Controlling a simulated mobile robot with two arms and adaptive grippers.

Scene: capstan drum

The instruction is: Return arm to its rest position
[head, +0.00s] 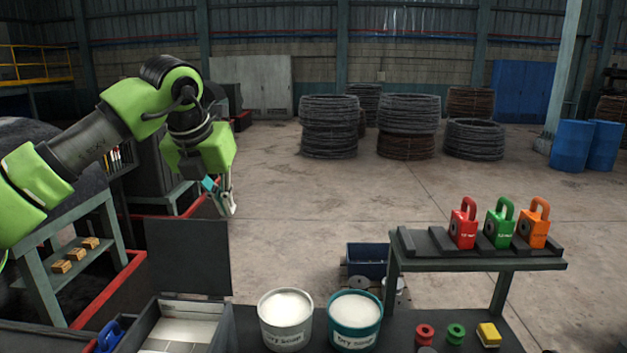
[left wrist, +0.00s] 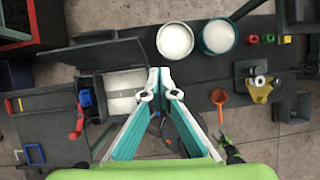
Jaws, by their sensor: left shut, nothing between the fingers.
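My left arm comes in from the left in the head view, bent at the elbow and raised. My right gripper is not clearly seen in either view.
A white tub (head: 286,318) and a teal tub (head: 355,322) of soap stand on the bench. A rack (head: 480,264) holds red, green and orange padlock-shaped blocks. An open lid (head: 188,257) stands behind the box. An orange ladle (left wrist: 219,99) lies on the bench.

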